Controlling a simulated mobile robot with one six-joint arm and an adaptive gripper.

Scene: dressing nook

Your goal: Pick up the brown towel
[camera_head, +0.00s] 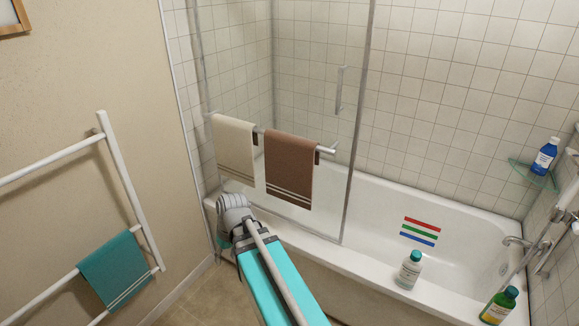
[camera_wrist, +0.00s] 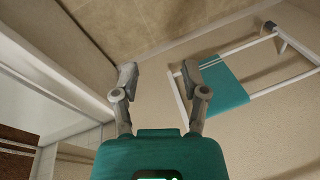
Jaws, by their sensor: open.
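The brown towel (camera_head: 289,168) hangs over a metal bar on the glass shower screen, with pale stripes near its lower edge. A cream towel (camera_head: 233,148) hangs beside it on the left. My arm reaches up from the bottom of the head view and ends in front of the tub, below and left of the brown towel; its fingers are hidden there. In the wrist view my gripper (camera_wrist: 158,78) is open, with nothing between the fingers. It faces the floor and the wall with the teal towel (camera_wrist: 216,81). A brown patch at the left edge of the wrist view may be the brown towel.
A white ladder rack (camera_head: 122,165) with the teal towel stands at the left wall. The white bathtub (camera_head: 350,200) lies behind my arm. A white bottle (camera_head: 409,270) and a green bottle (camera_head: 499,306) stand on its rim. A blue bottle (camera_head: 545,156) stands on a corner shelf.

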